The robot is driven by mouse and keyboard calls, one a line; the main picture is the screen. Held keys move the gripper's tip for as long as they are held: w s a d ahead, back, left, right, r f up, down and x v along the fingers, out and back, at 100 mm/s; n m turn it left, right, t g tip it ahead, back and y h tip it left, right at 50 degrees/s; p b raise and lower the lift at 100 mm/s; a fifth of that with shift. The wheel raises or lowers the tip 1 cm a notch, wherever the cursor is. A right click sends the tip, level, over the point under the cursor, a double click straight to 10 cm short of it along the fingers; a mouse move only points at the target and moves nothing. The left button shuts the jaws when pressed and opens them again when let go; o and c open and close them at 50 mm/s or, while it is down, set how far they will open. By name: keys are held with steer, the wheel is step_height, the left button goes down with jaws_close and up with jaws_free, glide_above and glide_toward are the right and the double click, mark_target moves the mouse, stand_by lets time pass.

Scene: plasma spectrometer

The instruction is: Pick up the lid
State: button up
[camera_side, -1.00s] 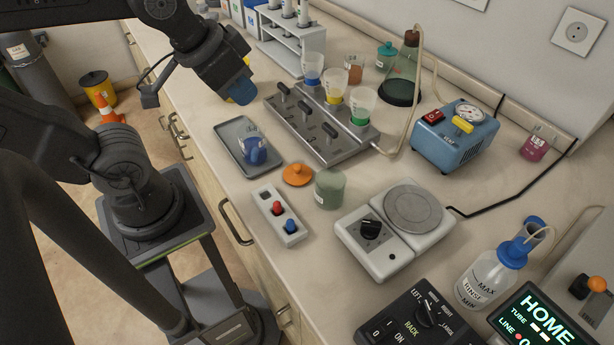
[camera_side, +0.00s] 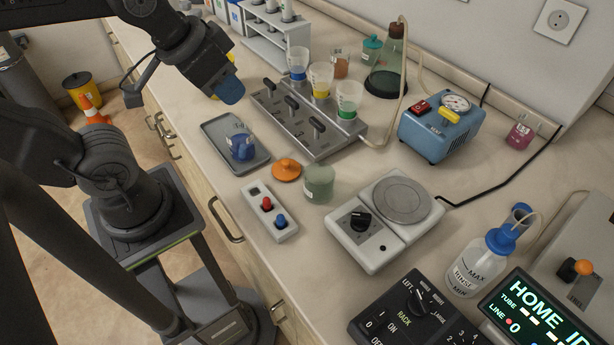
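An orange lid (camera_side: 287,169) with a small knob lies flat on the bench. It is just left of a greenish glass jar (camera_side: 319,183), which stands open and upright. My gripper (camera_side: 228,90) is up and to the left of the lid in the picture, well apart from it, above the bench near the grey tray. A blue fingertip shows at its end. The other finger is mostly hidden, so I cannot tell whether it is open or shut. I see nothing held in it.
A grey tray (camera_side: 255,165) with a blue-filled beaker (camera_side: 242,147) lies left of the lid. A filter manifold (camera_side: 318,133) with levers stands behind. A switch box (camera_side: 270,212) is in front, and a hot plate (camera_side: 365,250) is to the right.

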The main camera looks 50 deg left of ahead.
steer(key=o, duration=0.5)
steer(key=shift+o, duration=0.2)
steer(key=n+g+y, duration=0.2)
steer(key=n+g, duration=0.4)
steer(key=n, duration=1.2)
glide_toward(286, 161)
steer(key=f, duration=0.3)
steer(key=a+f, duration=0.1)
steer(key=f, duration=0.5)
steer(key=shift+s+a+f, duration=0.2)
steer(key=shift+a, duration=0.15)
